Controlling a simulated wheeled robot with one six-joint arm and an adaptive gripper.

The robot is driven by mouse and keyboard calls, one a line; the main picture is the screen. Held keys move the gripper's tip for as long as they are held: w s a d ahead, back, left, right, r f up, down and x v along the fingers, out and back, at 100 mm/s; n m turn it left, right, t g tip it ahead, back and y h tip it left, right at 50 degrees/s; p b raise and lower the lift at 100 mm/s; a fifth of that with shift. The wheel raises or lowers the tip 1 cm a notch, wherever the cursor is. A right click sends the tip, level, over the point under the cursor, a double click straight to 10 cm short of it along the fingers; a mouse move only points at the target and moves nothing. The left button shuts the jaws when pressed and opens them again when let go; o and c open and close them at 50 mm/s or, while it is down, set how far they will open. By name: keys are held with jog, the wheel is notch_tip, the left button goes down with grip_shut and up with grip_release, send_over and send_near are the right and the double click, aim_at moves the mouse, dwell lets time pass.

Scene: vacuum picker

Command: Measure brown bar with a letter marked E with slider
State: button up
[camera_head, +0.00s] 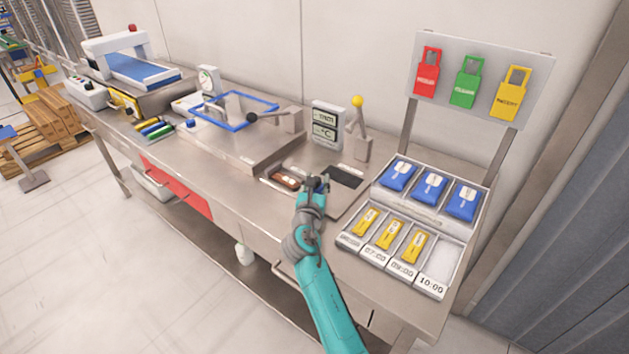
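A black flat pad (346,177) lies to the right of my gripper. I cannot make out for sure which part is the slider.
Behind stand a digital display (326,124) and a yellow-knobbed lever (358,103). A rack (436,272) with blue and yellow packets is at the right, below a board (531,70) with coloured tags. A blue frame (268,103), dial gauge (208,79) and conveyor arch (114,42) are left.

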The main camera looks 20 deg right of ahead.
jog(key=shift+o, duration=0.9)
jog(key=v, duration=1.2)
